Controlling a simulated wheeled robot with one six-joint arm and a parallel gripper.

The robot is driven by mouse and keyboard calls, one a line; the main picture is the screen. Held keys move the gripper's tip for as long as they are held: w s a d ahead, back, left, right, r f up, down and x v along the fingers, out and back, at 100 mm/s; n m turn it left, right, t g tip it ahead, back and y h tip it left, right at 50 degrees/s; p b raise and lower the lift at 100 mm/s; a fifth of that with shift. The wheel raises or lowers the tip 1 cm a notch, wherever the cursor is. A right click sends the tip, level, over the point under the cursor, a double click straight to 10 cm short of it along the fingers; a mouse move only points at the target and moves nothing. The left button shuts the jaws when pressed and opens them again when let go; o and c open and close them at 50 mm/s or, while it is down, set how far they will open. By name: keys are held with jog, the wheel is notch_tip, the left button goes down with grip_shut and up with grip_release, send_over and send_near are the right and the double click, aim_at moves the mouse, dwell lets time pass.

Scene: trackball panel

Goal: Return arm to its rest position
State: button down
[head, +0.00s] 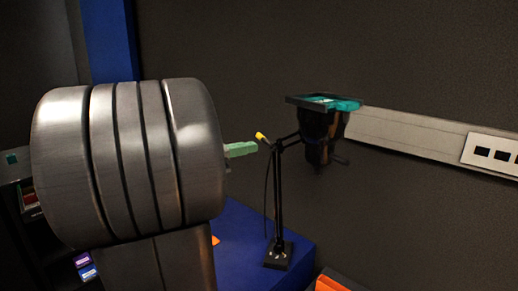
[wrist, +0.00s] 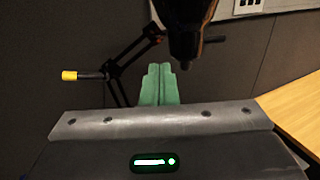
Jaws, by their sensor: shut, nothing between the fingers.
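My gripper (head: 241,149) shows in the head view as green fingers sticking out to the right from behind my large grey arm link. In the wrist view the green fingers (wrist: 160,85) lie side by side, shut, with nothing held between them. In the head view their tips are close to the yellow-tipped lever (head: 262,137) of a black stand (head: 278,195); I cannot tell if they touch. In the wrist view the yellow tip (wrist: 69,76) is to the left, apart from the fingers. My arm link hides the rest of the gripper.
The stand is on a blue surface (head: 240,227). A dark head with a teal top (head: 345,104) is beside it, and its dark nozzle (wrist: 186,45) is beyond the fingers. A wooden surface (wrist: 297,110) is at right. An orange object (head: 330,284) is at the bottom.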

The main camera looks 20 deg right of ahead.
jog(key=shift+s+a, duration=0.2)
jog(key=shift+a, duration=0.45)
